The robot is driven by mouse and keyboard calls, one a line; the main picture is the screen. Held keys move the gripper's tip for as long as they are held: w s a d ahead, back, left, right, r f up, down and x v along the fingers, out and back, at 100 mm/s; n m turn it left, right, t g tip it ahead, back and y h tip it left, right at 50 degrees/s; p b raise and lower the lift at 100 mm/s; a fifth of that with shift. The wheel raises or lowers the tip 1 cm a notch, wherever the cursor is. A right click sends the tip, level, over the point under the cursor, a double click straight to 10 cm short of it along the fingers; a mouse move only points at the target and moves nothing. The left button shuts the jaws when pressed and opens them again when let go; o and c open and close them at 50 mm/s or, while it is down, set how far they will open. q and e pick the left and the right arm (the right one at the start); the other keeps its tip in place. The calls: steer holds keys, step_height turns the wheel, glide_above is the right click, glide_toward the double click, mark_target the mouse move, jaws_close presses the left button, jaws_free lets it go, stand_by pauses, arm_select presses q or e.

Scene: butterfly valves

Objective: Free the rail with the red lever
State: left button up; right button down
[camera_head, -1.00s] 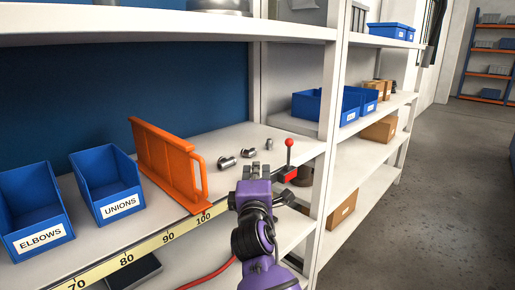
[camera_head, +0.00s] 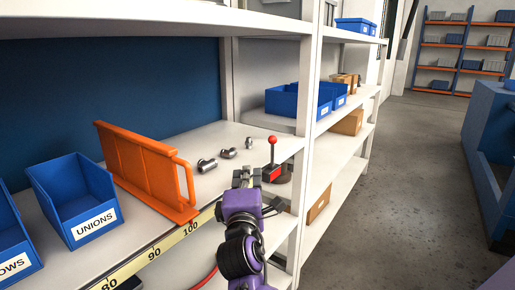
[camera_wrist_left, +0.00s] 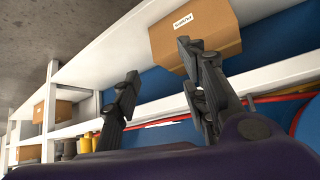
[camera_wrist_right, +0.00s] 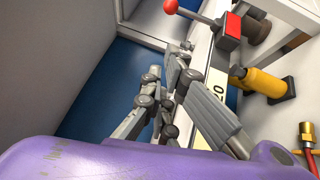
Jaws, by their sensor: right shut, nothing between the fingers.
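The rail is a pale yellow numbered strip along the shelf's front edge. The lever also shows at the top of the right wrist view (camera_wrist_right: 229,30). My right gripper (camera_head: 246,178) is shut and empty, just left of the red block in the head view; whether it touches is unclear. My left gripper (camera_wrist_left: 159,62) is open and empty, seen only in its own wrist view, before a cardboard box (camera_wrist_left: 205,45).
An orange divider (camera_head: 145,165) stands at the rail near the 100 mark. Several metal fittings (camera_head: 228,153) lie behind it. The blue UNIONS bin (camera_head: 75,195) is at left. A white shelf post (camera_head: 304,120) rises beside the lever. A yellow part (camera_wrist_right: 262,83) is below the rail.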

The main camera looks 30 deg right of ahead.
mark_target(272, 150)
steer(key=p+x, duration=0.1)
steer(key=x, duration=0.9)
steer(key=shift+r, duration=0.15)
arm_select(q)
steer(key=shift+w+d+r+p, duration=0.1)
steer(key=shift+d+r+p, duration=0.05)
steer(key=shift+r+p, duration=0.15)
steer(key=shift+w+d+r+p, duration=0.1)
steer(key=shift+d+r+p, duration=0.05)
steer(key=shift+r, duration=0.25)
arm_select(e)
steer(key=d, duration=0.3)
steer(key=shift+w+d+r, duration=0.2)
steer(key=shift+d+r, duration=0.05)
steer(key=shift+d, duration=0.05)
